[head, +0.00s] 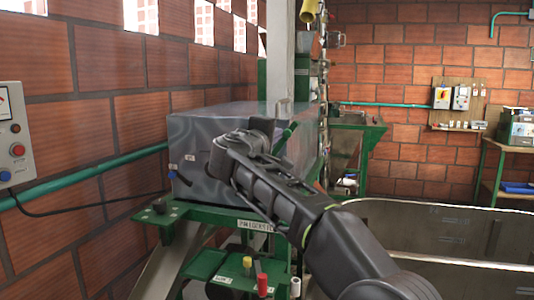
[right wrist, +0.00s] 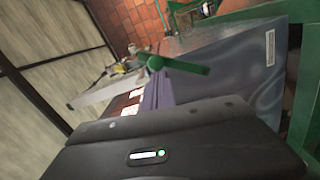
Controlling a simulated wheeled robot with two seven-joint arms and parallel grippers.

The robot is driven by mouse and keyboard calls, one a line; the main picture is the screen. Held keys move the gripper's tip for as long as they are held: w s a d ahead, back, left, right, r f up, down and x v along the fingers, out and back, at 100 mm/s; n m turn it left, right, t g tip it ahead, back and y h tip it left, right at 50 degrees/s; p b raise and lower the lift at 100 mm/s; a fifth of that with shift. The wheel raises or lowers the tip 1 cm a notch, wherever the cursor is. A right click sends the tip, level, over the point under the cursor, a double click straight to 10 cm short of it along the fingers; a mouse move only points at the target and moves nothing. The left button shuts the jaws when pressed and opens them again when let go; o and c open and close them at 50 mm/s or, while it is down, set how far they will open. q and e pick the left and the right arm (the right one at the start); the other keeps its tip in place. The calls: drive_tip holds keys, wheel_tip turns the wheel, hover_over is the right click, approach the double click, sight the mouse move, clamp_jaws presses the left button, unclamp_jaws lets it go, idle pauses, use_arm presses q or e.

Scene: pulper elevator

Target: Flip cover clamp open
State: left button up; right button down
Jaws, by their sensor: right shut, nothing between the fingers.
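The cover (head: 195,140) is a grey metal box on a green frame, in the middle of the head view. The clamp is a green lever (head: 285,138) at the cover's near face, just right of my right gripper (head: 262,128). In the right wrist view the green clamp lever (right wrist: 180,66) has a round knob-like end and a bar over the cover's edge (right wrist: 235,75). My right gripper is shut and empty close to the lever; I cannot tell whether they touch. My forearm hides part of the cover's front. My left gripper is out of view.
A grey post (head: 281,50) rises behind the clamp. A control box (head: 14,135) hangs on the left brick wall. A large metal tank (head: 430,225) fills the right side. Coloured levers (head: 262,284) stand low in front.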

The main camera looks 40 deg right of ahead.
use_arm(q)
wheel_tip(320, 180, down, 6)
drive_tip(key=b, duration=0.5)
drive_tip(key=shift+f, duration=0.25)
use_arm(e)
drive_tip(key=shift+s+d+f+m, duration=0.25)
drive_tip(key=shift+s+m, duration=0.1)
drive_tip(key=shift+m, duration=0.4)
drive_tip(key=shift+s+d+f+m, duration=0.2)
drive_tip(key=shift+s+f+m, duration=0.1)
drive_tip(key=shift+m, duration=0.4)
drive_tip(key=shift+s+d+f+m, duration=0.25)
drive_tip(key=shift+s+m, duration=0.1)
drive_tip(key=shift+m, duration=0.4)
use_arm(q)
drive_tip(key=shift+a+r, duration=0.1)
use_arm(e)
drive_tip(key=shift+r, duration=0.15)
